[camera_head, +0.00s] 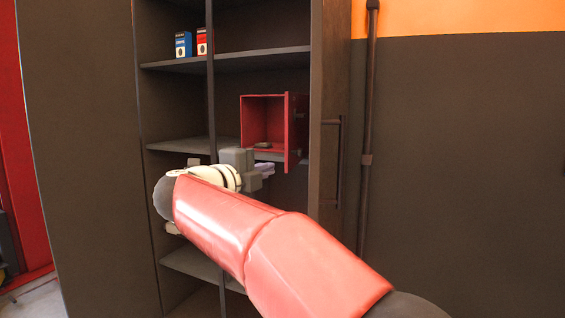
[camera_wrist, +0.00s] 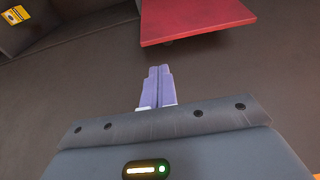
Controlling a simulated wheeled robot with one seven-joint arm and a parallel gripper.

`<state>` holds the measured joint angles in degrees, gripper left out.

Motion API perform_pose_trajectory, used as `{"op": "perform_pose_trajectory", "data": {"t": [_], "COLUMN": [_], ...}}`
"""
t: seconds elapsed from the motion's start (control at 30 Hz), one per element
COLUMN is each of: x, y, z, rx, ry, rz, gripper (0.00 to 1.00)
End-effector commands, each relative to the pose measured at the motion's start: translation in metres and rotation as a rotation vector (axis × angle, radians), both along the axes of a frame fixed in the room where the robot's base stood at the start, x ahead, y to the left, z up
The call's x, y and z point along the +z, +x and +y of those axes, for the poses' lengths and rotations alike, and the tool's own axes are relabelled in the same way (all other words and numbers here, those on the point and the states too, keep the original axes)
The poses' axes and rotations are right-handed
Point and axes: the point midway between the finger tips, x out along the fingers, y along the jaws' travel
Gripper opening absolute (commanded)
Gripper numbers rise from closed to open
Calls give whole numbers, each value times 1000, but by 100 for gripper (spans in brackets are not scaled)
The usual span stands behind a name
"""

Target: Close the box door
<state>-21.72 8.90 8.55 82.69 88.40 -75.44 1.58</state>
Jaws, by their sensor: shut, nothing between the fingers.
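A red box (camera_head: 265,118) stands on a shelf of the dark cabinet, at its right side in the head view. Its front is open, and a small dark object lies inside on its floor. The box door (camera_head: 295,128) is swung open at the right edge of the box and shows nearly edge-on. My gripper (camera_head: 266,169) is just below and in front of the box, its lilac fingers shut and empty. In the wrist view the fingers (camera_wrist: 158,86) are together. A red panel (camera_wrist: 195,20) is beyond them; I cannot tell which part of the box it is.
The dark cabinet (camera_head: 173,100) has several shelves and a vertical post (camera_head: 211,100) at the front. A blue box (camera_head: 183,45) and a red box (camera_head: 201,41) stand on the upper shelf. The cabinet door with a handle (camera_head: 340,170) is at the right, near a wall pipe (camera_head: 367,130).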

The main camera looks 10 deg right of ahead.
Motion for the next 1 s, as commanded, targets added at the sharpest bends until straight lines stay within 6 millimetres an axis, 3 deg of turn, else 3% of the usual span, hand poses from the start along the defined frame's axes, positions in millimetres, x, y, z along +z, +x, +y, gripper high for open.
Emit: {"op": "perform_pose_trajectory", "data": {"t": [0.53,1.0], "x": [1,0], "y": [60,68], "z": [-63,-70], "rx": [-4,-1], "ry": [-1,-2], "rz": [0,-1], "gripper": [0,0]}}
